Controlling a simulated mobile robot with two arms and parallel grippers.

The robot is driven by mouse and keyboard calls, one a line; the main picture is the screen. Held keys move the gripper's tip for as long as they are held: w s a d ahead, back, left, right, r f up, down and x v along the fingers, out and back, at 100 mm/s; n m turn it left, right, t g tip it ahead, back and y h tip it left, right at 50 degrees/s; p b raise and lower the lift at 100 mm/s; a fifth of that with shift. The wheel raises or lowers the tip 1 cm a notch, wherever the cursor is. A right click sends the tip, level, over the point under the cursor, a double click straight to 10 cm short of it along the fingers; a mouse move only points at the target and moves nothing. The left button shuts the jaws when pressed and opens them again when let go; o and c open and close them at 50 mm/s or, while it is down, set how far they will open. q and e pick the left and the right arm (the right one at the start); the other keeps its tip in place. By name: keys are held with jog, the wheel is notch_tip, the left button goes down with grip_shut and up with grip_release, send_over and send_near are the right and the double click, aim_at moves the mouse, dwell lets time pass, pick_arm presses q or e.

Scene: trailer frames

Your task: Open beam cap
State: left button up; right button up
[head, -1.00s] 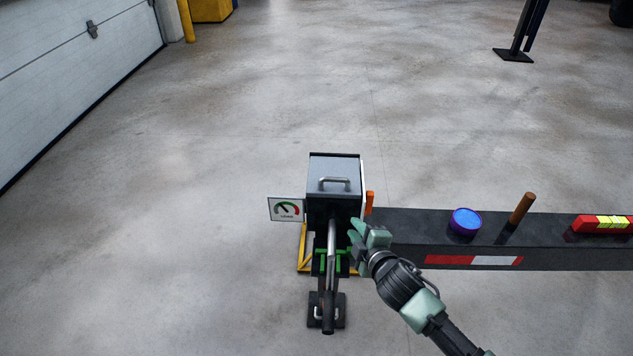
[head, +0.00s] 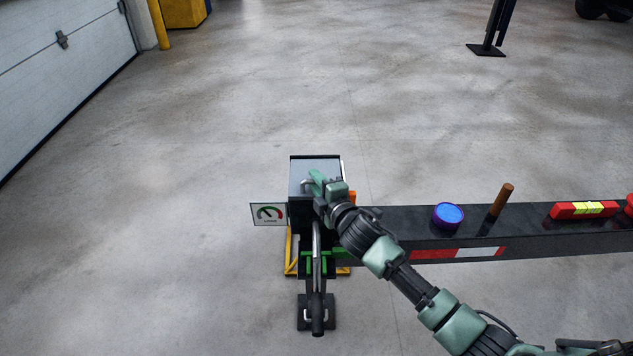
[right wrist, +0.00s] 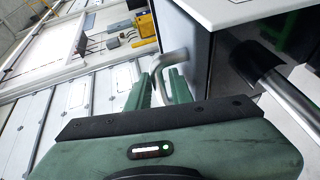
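The beam cap (head: 322,165) is a grey box-like cover at the left end of the dark beam (head: 400,222), and it looks closed. A metal bar handle (head: 304,186) is on it, partly hidden by my right gripper (head: 318,184). In the right wrist view, the curved handle (right wrist: 170,60) comes off a dark grey face and reaches between the two green fingers of my right gripper (right wrist: 161,90). The fingers stand apart, with a gap beside the bar. My left gripper is not in view.
A gauge sign (head: 269,214) stands left of the cap. A metal lever tube (head: 317,270) rises in front of it.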

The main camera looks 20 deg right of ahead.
grip_shut()
dwell(1.4)
